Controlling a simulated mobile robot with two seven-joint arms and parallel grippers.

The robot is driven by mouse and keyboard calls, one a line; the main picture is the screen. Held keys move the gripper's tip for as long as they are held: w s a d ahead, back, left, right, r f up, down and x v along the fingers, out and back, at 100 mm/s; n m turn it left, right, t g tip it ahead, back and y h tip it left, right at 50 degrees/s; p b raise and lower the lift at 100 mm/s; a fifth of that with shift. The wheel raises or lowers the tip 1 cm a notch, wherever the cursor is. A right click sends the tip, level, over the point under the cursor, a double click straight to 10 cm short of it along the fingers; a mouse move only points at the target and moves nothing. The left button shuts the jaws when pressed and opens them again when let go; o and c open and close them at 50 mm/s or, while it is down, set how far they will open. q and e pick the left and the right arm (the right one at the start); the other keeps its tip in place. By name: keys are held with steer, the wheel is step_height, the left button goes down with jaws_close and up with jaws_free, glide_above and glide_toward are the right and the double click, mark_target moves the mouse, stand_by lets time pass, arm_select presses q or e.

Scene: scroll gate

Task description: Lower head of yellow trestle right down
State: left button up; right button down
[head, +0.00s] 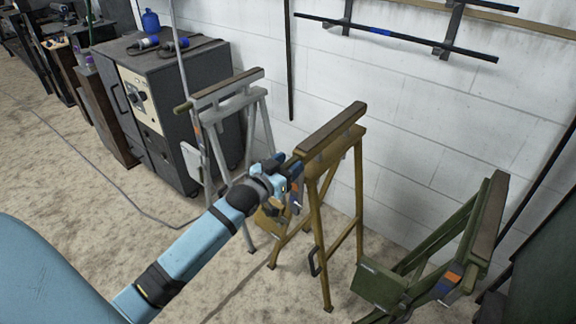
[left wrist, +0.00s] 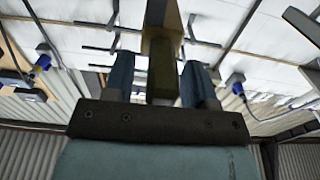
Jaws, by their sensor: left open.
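The yellow trestle (head: 316,235) stands upright on the floor in the middle of the head view. Its head, a brown-topped beam (head: 333,127), sits a little above the yellow frame, with a small gap and a short post between them. My left gripper (head: 293,168) is at the near left end of this head, just below and beside it. In the left wrist view the two blue fingers (left wrist: 158,78) are apart, with a yellowish bar (left wrist: 161,40) showing between them. Whether the fingers touch it I cannot tell. My right gripper is not in view.
A grey trestle (head: 227,88) stands close behind on the left, before a dark cabinet (head: 180,95). The white wall (head: 405,120) is close behind, with a bar rack (head: 395,35) above.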

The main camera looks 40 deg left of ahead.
arm_select(q)
jaws_close()
step_height(320, 180, down, 6)
steer(key=shift+r, duration=0.25)
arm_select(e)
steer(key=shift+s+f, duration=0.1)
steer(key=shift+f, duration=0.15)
arm_select(q)
jaws_free()
steer(key=shift+f, duration=0.1)
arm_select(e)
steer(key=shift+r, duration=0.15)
